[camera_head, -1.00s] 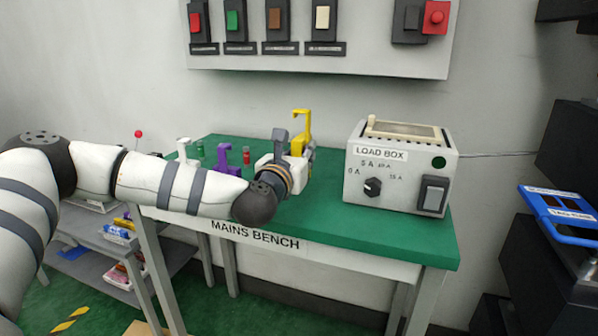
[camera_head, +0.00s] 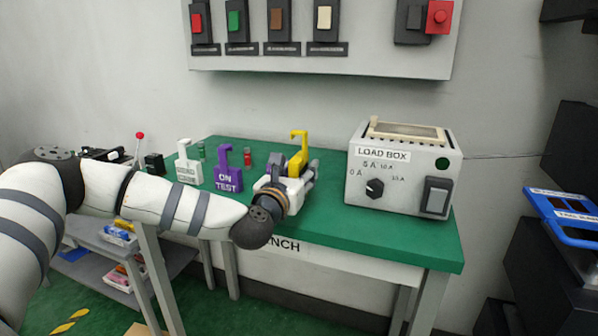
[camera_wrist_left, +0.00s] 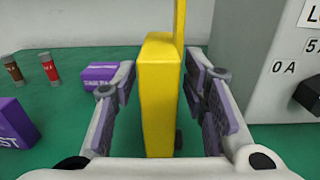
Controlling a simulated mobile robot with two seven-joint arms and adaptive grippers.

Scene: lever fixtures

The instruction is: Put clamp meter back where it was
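The yellow clamp meter (camera_head: 298,152) stands upright at the middle of the green bench, its hooked jaw at the top. Its lower part is hidden by my left gripper (camera_head: 303,178) in the head view. In the left wrist view the yellow body (camera_wrist_left: 160,95) is between the two fingers of the left gripper (camera_wrist_left: 165,100), with a gap showing on each side, so the gripper is open around it. A purple clamp meter marked ON TEST (camera_head: 228,175) and a white one (camera_head: 186,163) stand to the left. My right gripper is not in view.
The load box (camera_head: 398,172) stands close on the right of the gripper. A purple labelled block (camera_wrist_left: 99,73) and small red and brown cylinders (camera_wrist_left: 49,68) are on the bench behind left. The bench (camera_head: 390,228) is clear in front of the load box.

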